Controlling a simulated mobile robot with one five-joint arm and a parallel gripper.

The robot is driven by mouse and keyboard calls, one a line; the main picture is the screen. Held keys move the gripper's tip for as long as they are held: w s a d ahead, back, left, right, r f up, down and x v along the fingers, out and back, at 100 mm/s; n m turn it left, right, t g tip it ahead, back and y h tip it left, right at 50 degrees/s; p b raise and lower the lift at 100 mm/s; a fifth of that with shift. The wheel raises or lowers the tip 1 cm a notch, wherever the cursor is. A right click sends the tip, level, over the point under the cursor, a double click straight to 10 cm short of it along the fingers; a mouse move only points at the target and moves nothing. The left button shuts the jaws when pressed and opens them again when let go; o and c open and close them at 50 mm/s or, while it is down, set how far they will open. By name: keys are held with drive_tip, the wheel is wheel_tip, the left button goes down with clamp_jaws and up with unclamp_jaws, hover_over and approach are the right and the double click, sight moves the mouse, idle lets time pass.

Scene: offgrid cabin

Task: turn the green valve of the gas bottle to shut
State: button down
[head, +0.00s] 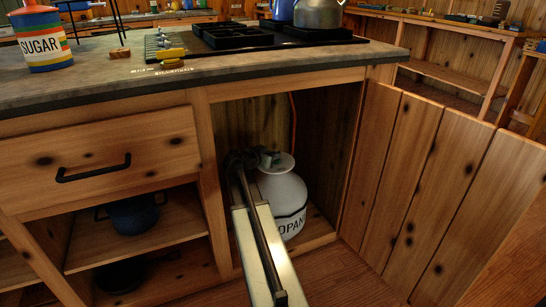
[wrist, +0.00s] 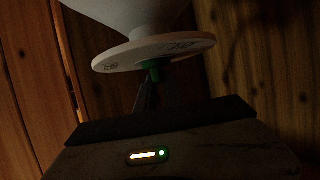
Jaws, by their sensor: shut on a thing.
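The white gas bottle (head: 284,196), with dark lettering on its side, stands in the open cupboard. In the wrist view the bottle (wrist: 130,14) appears upside down, with a pale printed disc (wrist: 125,55) around its neck. The green valve (wrist: 152,67) shows just under that disc, partly hidden by my gripper (wrist: 149,87). My gripper is shut on the valve; its fingers are dark and poorly lit. In the head view my gripper (head: 258,158) is at the top of the bottle, where the valve is too small to tell.
The cupboard door (head: 420,185) is open to the right. The counter (head: 110,80) overhangs the cupboard opening, with a stove (head: 255,40) and kettle (head: 318,14) on top. Shelves with a blue pot (head: 134,214) are at the left. An orange hose (head: 293,120) runs up behind the bottle.

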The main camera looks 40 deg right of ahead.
drive_tip(key=shift+w+a+f+g, duration=0.1)
drive_tip(key=shift+w+a+g, duration=0.05)
drive_tip(key=shift+w+g, duration=0.15)
drive_tip(key=c, duration=1.5)
unclamp_jaws()
drive_tip(key=shift+s, duration=0.1)
